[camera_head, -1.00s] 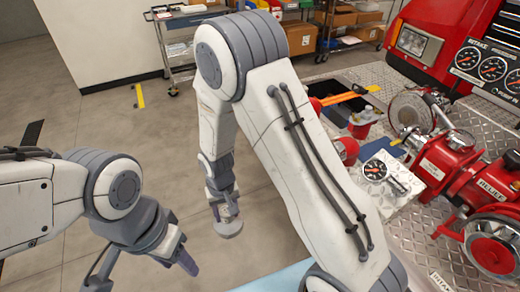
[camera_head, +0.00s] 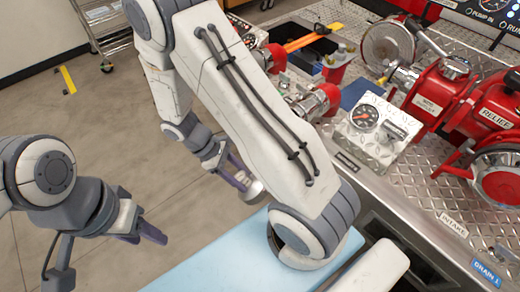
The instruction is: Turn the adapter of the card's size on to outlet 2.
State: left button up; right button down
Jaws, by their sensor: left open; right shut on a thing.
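My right gripper (camera_head: 238,176) is shut on a pale metallic adapter (camera_head: 252,191), held above the floor in front of the pump deck. The fingers and my forearm hide part of it. My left gripper (camera_head: 149,232) is open and empty at the lower left, apart from everything. Red fittings with metal mouths (camera_head: 318,101) stand on the deck just beyond my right arm. My arm partly hides them, and I cannot tell which is outlet 2. I cannot make out a card with a size on it.
A gauge plate (camera_head: 378,135) and a red relief valve (camera_head: 497,112) sit on the tread-plate deck (camera_head: 440,195). A black bin (camera_head: 300,45) with an orange-handled tool is behind. A light blue surface (camera_head: 215,262) lies in front.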

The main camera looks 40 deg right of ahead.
pick_arm(q)
notch_tip(320, 180, down, 14)
jog(key=b, duration=1.1)
jog(key=shift+b, duration=0.4)
pick_arm(e)
jog(key=w+d+n+t+h, duration=0.3)
jog(key=d+n+h, duration=0.2)
jog(key=d, duration=0.3)
jog(key=w+d+r+n+t+h, duration=0.1)
jog(key=w+d+n+t+h, duration=0.3)
jog(key=d+n+h, duration=0.2)
jog(key=shift+d+r+h, duration=0.25)
jog(key=shift+d+h, duration=0.9)
jog(key=shift+h, duration=0.05)
pick_arm(q)
jog(key=shift+s+r, duration=0.1)
jog(key=shift+r, duration=0.2)
pick_arm(e)
jog(key=shift+a, duration=0.15)
pick_arm(q)
jog(key=shift+r+p, duration=0.6)
jog(key=shift+p, duration=0.2)
pick_arm(e)
jog(key=shift+w+d, duration=0.1)
jog(key=shift+d, duration=1.75)
pick_arm(q)
jog(key=shift+f, duration=0.1)
